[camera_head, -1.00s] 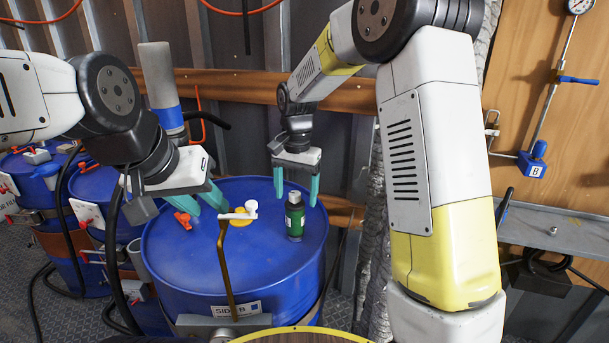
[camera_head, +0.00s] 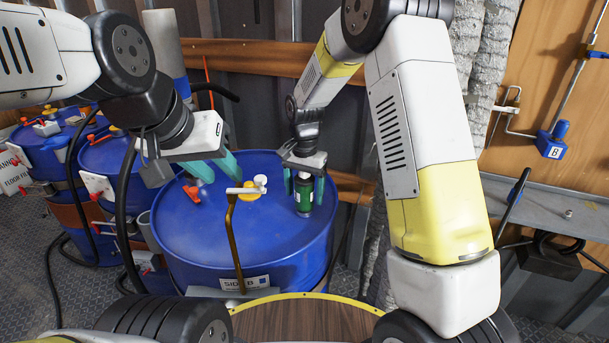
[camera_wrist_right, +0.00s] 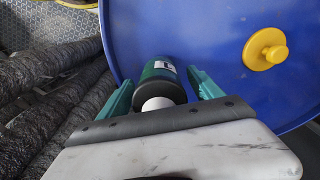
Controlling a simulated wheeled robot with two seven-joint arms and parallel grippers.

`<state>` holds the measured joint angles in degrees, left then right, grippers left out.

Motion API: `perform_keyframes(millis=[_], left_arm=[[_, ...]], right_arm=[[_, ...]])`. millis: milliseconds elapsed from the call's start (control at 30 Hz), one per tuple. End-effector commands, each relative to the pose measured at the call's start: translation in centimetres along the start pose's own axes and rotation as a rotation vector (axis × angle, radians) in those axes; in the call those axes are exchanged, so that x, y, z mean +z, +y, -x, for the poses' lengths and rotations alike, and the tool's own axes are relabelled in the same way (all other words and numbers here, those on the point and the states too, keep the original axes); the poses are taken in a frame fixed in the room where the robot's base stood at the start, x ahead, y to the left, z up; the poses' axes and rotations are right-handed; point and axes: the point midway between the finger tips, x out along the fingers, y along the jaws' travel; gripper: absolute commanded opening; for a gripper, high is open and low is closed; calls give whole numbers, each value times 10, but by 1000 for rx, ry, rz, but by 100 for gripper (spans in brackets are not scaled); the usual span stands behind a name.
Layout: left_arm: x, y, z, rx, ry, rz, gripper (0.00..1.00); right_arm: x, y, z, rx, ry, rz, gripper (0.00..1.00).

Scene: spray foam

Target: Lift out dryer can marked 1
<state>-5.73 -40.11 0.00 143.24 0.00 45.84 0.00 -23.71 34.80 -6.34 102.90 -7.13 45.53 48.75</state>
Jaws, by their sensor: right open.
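The dryer can (camera_head: 304,196) is a dark green cylinder with a black end and a white label, on the top of the blue drum marked SIDE B (camera_head: 255,240). In the right wrist view the can (camera_wrist_right: 160,82) lies between the two teal fingers, its white tip towards the wrist; the number on its label is too small to read. My right gripper (camera_head: 304,185) is open, with a finger on either side of the can; I cannot tell whether they touch it. My left gripper (camera_head: 218,170) hangs over the drum's left part, its teal fingers apart with nothing seen between them.
A yellow cap (camera_head: 251,190) and a white fitting on a brass pipe (camera_head: 236,245) stand left of the can. A red-orange valve (camera_head: 192,192) is near my left gripper. More blue drums (camera_head: 110,160) stand at the left. Grey wrapped pipes (camera_wrist_right: 60,95) run beside the drum.

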Motion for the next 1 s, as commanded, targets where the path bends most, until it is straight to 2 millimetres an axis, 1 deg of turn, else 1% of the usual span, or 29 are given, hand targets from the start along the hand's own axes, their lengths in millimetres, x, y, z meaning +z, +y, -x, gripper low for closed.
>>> perform_keyframes(millis=[167, 200, 267, 300, 367, 400, 467, 533, 567, 733, 1000], left_arm=[[0, 0, 0, 0, 0, 0, 36], [0, 0, 0, 0, 0, 0, 36], [0, 0, 0, 0, 0, 0, 36], [0, 0, 0, 0, 0, 0, 36], [0, 0, 0, 0, 0, 0, 36], [0, 0, 0, 0, 0, 0, 36], [0, 0, 0, 0, 0, 0, 36], [0, 0, 0, 0, 0, 0, 36], [0, 0, 0, 0, 0, 0, 36], [0, 0, 0, 0, 0, 0, 36], [0, 0, 0, 0, 0, 0, 36]], right_arm=[[0, 0, 0, 0, 0, 0, 75], [0, 0, 0, 0, 0, 0, 67], [0, 0, 0, 0, 0, 0, 55], [0, 0, 0, 0, 0, 0, 48], [0, 0, 0, 0, 0, 0, 36], [0, 0, 0, 0, 0, 0, 28], [0, 0, 0, 0, 0, 0, 16], [0, 0, 0, 0, 0, 0, 2], [0, 0, 0, 0, 0, 0, 0], [0, 0, 4, -2, 1, 0, 0], [0, -1, 25, -3, 2, 0, 0]])
